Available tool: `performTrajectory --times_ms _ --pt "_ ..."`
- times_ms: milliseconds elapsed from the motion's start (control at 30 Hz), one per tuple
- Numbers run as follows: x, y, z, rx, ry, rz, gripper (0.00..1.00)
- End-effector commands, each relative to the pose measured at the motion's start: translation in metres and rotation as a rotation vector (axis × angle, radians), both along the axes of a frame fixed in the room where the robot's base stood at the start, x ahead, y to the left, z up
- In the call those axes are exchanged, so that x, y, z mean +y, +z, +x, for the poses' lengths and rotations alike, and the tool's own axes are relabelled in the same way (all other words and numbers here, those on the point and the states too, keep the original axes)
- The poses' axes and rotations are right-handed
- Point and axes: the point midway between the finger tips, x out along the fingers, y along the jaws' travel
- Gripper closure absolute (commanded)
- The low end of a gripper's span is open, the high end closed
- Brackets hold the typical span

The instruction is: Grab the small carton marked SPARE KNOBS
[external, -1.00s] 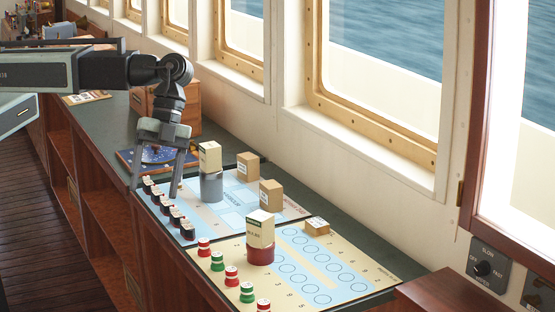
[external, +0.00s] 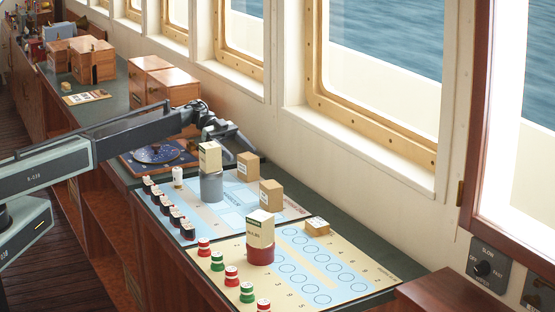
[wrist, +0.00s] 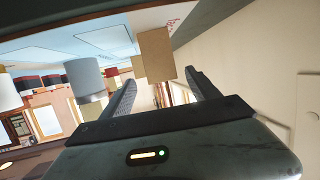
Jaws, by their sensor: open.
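The labels are too small to read, so I cannot tell which is marked SPARE KNOBS. My gripper (external: 243,143) is open and empty, just behind and above the far carton on the window side. In the wrist view, a brown carton (wrist: 156,54) shows beyond the open fingers (wrist: 162,82), roughly between them, with another brown box (wrist: 138,66) partly behind it.
A cream box (external: 210,156) sits on a grey cylinder (external: 212,187), left of the far carton. Another cream box (external: 260,229) sits on a red cylinder (external: 260,255). Black-topped pieces (external: 167,207) line the left edge. The window wall (external: 330,165) is close on the right.

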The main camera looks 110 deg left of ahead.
Motion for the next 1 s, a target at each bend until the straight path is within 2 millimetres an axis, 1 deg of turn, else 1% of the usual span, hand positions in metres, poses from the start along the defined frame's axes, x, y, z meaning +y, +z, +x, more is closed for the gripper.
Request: performTrajectory --times_ms 67,300,467,733,800,967,1000 --pt "0.000 0.001 0.000 0.000 0.001 -0.001 0.30" --pt "-0.014 -0.007 0.020 0.001 -0.001 0.000 0.30" --pt "-0.017 -0.008 0.026 0.001 -0.001 0.000 0.30" --pt "-0.039 -0.022 0.060 0.002 -0.003 -0.001 0.30" --pt "-0.041 -0.022 0.064 0.002 -0.001 -0.002 0.30" --pt "-0.041 -0.021 0.064 0.002 0.000 -0.001 0.30" --pt "-0.041 -0.021 0.064 0.002 0.000 -0.001 0.38"
